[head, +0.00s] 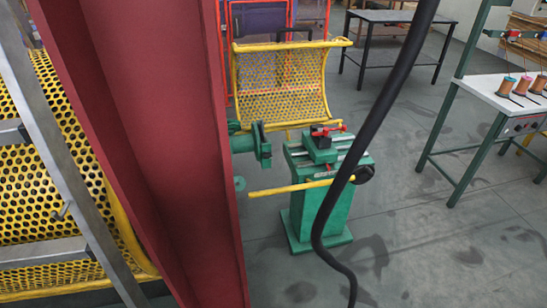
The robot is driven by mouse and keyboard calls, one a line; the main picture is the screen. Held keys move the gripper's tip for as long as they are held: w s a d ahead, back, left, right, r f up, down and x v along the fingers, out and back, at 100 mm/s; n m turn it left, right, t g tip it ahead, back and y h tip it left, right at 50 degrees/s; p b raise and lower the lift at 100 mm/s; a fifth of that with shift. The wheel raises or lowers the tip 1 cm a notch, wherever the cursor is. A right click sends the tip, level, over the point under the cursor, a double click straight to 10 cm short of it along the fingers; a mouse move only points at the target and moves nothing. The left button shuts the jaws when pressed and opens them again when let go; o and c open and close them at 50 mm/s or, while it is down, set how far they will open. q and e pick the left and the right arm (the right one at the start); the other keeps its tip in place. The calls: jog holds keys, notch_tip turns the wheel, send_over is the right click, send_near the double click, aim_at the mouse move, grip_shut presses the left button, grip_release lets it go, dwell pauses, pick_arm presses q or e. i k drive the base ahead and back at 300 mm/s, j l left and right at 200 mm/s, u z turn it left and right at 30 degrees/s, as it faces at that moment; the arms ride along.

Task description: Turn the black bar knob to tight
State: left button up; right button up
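A green pedestal machine (318,218) stands on the floor near the middle of the view. A dark round knob or handwheel (364,174) shows on its right side. A green block with a red and black part (321,132) sits on top of its rails. I cannot tell whether either dark part is the black bar knob, and no tight marking can be read. Neither of my grippers is in view.
A large red beam (160,130) blocks the left-centre, beside yellow perforated guards (50,160) and a grey ladder-like frame. A thick black cable (368,130) hangs in front. A bench with spools (500,90) stands at right. Floor between is open.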

aim_at(267, 155)
jog(key=i+l, duration=0.15)
jog(key=l, duration=0.2)
jog(key=i+l+u, duration=0.15)
jog(key=l, duration=0.2)
jog(key=i+l, duration=0.15)
jog(key=l, duration=0.2)
jog(key=i+l+u, duration=0.15)
jog(key=l, duration=0.2)
